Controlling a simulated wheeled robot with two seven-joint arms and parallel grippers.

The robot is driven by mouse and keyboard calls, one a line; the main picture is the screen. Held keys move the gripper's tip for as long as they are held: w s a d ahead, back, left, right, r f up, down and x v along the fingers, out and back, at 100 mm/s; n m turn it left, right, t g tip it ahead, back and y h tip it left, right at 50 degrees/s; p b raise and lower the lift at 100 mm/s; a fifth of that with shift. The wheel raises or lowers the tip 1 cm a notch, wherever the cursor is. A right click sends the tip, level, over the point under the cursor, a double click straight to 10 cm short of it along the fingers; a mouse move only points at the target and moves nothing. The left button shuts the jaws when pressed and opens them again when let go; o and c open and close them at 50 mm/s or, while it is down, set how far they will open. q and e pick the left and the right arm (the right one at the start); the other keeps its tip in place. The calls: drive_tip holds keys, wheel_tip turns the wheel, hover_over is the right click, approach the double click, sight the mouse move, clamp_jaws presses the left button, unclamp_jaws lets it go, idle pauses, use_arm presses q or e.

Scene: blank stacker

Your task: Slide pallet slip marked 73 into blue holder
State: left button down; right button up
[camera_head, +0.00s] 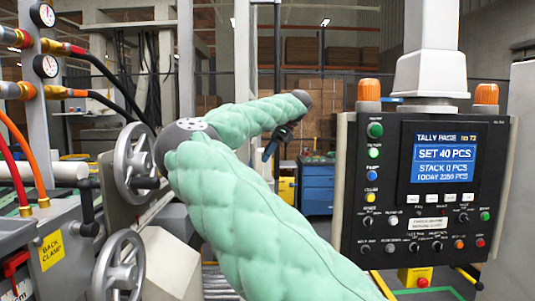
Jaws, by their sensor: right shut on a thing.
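My right arm, in a padded green sleeve, crosses the middle of the head view, bends at the left and reaches back to the right. My right gripper (272,145) hangs below its wrist, small and dark, pointing down and left. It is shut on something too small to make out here. No pallet slip marked 73 and no blue holder can be made out. My left gripper is not in view.
A control panel (423,190) with a lit screen (443,157) stands at the right. Handwheels (135,163), gauges (46,66) and hoses fill the left. A blue drawer cabinet (318,188) stands behind, beside a yellow unit (287,190).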

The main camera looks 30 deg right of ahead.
drive_tip(key=shift+f+b, duration=1.85)
drive_tip(key=shift+f, duration=0.3)
drive_tip(key=o, duration=1.5)
drive_tip(key=shift+d+r, duration=0.1)
drive_tip(key=shift+b+v, duration=1.1)
drive_tip(key=shift+v, duration=2.7)
drive_tip(key=shift+s, duration=0.1)
